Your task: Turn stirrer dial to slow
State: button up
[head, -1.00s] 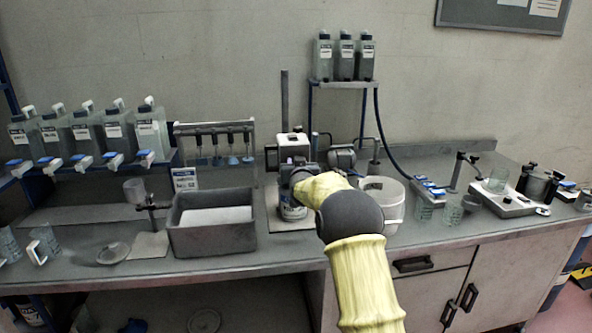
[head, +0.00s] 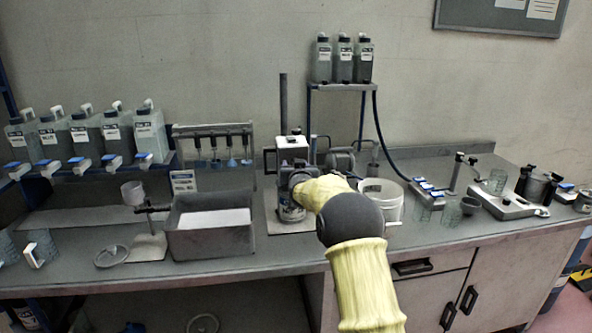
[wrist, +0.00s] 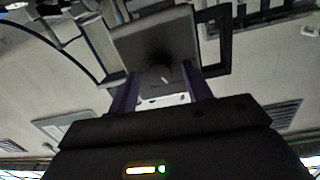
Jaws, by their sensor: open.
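The overhead stirrer (head: 292,146) stands on the bench at the middle, with a pale and dark motor head on a tall rod. In the wrist view its dark boxy housing (wrist: 150,38) fills the upper middle. The stirrer dial (wrist: 158,74), a dark round knob with a pale pointer mark, shows on that housing. My gripper (wrist: 162,92) is open, with one finger on each side of the dial in this view. I cannot tell whether the fingers touch it. In the head view my gripper (head: 287,178) is at the stirrer head, and my wrist hides the dial.
A labelled vessel (head: 291,211) stands below my gripper. A white bucket (head: 391,207) is close to the right of my arm. A grey tray (head: 211,242) lies to the left. Bottles stand on a raised shelf (head: 341,86) behind. Glassware and a balance-like device (head: 510,204) are farther right.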

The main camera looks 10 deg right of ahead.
jog(key=shift+s, duration=0.15)
jog(key=s+r+b, duration=0.1)
jog(key=s+b, duration=0.2)
jog(key=s, duration=1.4)
jog(key=shift+a+b, duration=0.35)
jog(key=shift+a, duration=0.05)
jog(key=s+f+g, duration=0.5)
jog(key=s+f, duration=0.2)
jog(key=s, duration=0.5)
jog(key=s+f+n+g, duration=0.1)
jog(key=s+f+g, duration=0.5)
jog(key=s, duration=0.5)
jog(key=s+f+g, duration=0.4)
jog(key=s+f, duration=0.4)
jog(key=s, duration=0.4)
notch_tip(320, 180, up, 14)
jog(key=p, duration=1.3)
jog(key=shift+w+d+y+p, duration=0.3)
jog(key=shift+w+d+p, duration=0.1)
